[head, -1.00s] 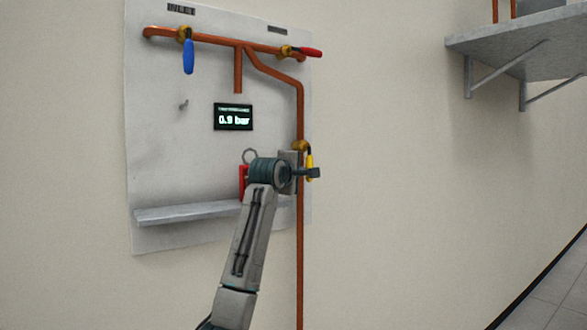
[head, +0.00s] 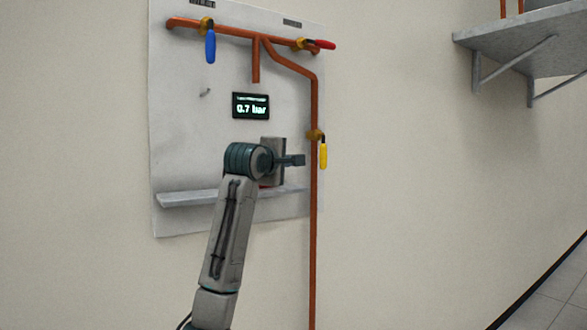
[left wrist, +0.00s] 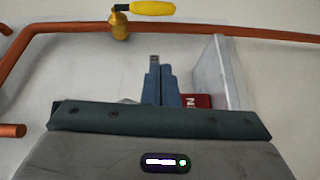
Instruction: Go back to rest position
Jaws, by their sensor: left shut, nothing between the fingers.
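My left gripper (head: 299,160) is in front of the wall panel, just left of the yellow valve handle (head: 323,155) and apart from it. Its fingers are shut and empty, as the left wrist view shows (left wrist: 157,82). The yellow handle hangs down along the vertical copper pipe (head: 314,230); it also shows at the top of the left wrist view (left wrist: 152,8). My right gripper is in neither view.
The panel (head: 180,130) carries a blue-handled valve (head: 210,47), a red-handled valve (head: 322,44) and a display (head: 251,106) reading 0.7 bar. A grey ledge (head: 185,199) and a partly hidden red object (left wrist: 195,101) are near my arm. Bare wall lies right of the pipe.

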